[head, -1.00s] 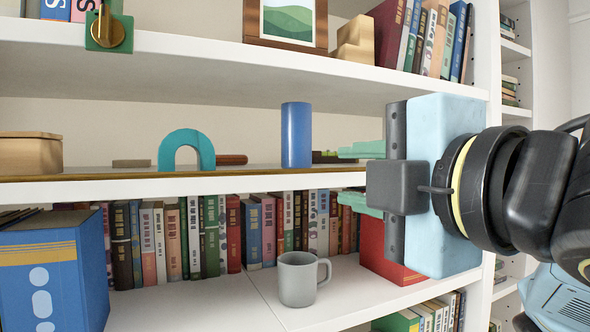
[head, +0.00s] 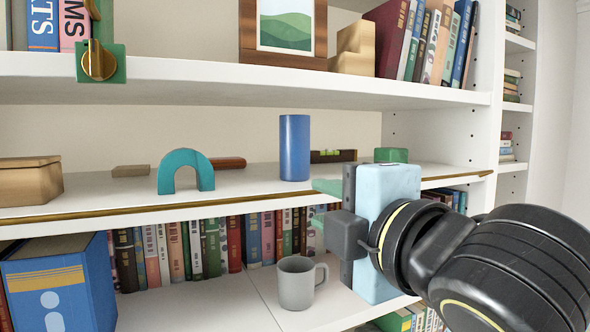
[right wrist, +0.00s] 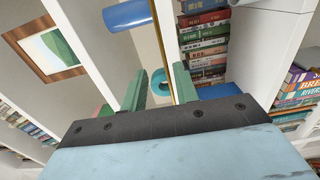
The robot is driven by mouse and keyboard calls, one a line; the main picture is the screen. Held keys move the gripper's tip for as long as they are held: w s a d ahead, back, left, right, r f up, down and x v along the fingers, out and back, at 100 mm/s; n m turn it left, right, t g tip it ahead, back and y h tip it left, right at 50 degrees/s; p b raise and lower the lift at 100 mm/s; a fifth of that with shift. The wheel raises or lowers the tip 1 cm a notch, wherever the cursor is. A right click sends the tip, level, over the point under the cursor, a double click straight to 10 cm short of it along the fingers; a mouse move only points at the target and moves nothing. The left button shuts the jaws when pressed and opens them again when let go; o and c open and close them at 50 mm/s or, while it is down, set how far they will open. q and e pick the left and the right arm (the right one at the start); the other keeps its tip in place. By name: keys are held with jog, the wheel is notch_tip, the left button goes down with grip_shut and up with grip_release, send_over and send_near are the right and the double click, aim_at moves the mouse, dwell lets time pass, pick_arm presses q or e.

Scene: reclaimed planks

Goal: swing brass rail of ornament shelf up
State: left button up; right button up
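The brass rail (head: 110,214) runs low along the front edge of the ornament shelf (head: 240,183), the middle shelf, to its right end near the upright. In the right wrist view the brass rail (right wrist: 162,33) passes between my fingers as a thin line. My right gripper (head: 320,204) reaches in from the right at the shelf front, its green fingers one above the other. In the right wrist view the right gripper (right wrist: 160,90) has its fingers apart, with the rail nearer the right finger. I cannot tell whether they touch. My left gripper is not in view.
On the shelf stand a wooden box (head: 28,182), teal arch (head: 186,172), blue cylinder (head: 295,148), spirit level (head: 333,156) and green block (head: 391,155). A grey mug (head: 298,283) stands below.

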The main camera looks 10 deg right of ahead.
aim_at(294, 192)
jog(key=p+x, duration=0.1)
jog(key=x, duration=0.7)
jog(key=shift+w+p, duration=0.1)
jog(key=shift+p, duration=0.2)
